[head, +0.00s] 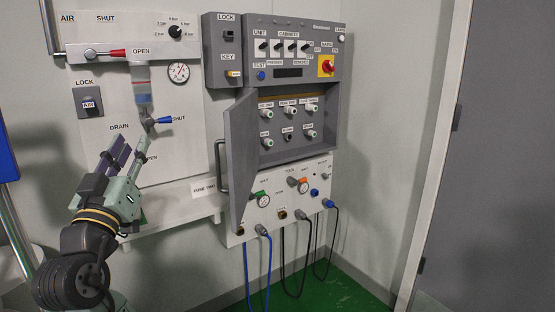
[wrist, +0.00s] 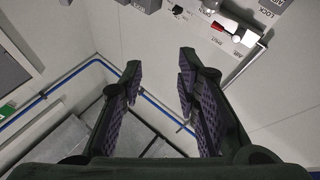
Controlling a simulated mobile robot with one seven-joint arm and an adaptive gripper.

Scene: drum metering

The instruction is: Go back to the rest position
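My gripper (head: 130,156) is at the left of the head view, in front of the lower part of the white air panel (head: 110,90). Its two fingers are apart with nothing between them, and the wrist view also shows the open fingers (wrist: 160,75). The blue drain lever (head: 163,120), marked SHUT, is just above and to the right of the fingertips in the picture. The red air lever (head: 105,53) points sideways near the OPEN label. My arm hides part of the lower panel.
A grey control cabinet (head: 285,120) stands to the right with its door (head: 240,150) swung open. A white shelf (head: 170,212) runs below the air panel. Blue and black cables (head: 267,270) hang under the cabinet. Green floor (head: 340,292) shows at the lower right.

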